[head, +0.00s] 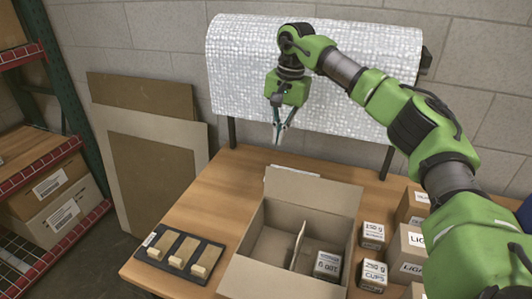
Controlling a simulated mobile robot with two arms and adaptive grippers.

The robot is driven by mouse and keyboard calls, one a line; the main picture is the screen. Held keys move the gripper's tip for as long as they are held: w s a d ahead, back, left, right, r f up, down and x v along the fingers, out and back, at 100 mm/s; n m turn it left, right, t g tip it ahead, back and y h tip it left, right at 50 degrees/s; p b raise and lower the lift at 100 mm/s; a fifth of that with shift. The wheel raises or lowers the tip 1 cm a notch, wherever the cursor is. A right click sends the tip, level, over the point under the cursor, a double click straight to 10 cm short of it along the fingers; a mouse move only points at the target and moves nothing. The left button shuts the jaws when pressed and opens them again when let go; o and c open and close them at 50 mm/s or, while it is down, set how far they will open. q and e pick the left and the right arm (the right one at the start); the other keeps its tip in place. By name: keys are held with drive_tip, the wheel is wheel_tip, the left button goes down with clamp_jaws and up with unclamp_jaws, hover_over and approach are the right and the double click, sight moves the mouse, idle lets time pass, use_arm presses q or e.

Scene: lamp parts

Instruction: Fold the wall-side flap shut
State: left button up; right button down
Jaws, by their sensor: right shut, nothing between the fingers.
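An open cardboard box (257,270) stands on the wooden table. Its wall-side flap (313,190) stands up and leans away from the opening, toward the wall. Inside the box are a small labelled carton (327,264) at the right and a thin upright divider (298,245) near the middle. My right gripper (277,142) hangs above and behind the wall-side flap, pointing down. It is shut and empty, apart from the flap. My left gripper is not in view.
A dark tray (155,238) with three wooden blocks lies left of the box. Several small cartons (372,236) stand to its right. A roll of bubble wrap (240,70) hangs behind the table. The table (215,190) is clear at the back left.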

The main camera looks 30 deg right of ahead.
drive_tip(key=d+f+h+p, duration=0.2)
drive_tip(key=d+f+p, duration=0.15)
drive_tip(key=f, duration=0.45)
drive_tip(key=shift+n, duration=0.4)
drive_tip(key=shift+s+a+r+p, duration=0.25)
drive_tip(key=shift+s+a, duration=0.4)
drive_tip(key=shift+s, duration=0.15)
drive_tip(key=shift+s+a+r+p, duration=0.25)
drive_tip(key=shift+s+a, duration=0.35)
drive_tip(key=shift+s, duration=0.2)
drive_tip(key=shift+w, duration=0.1)
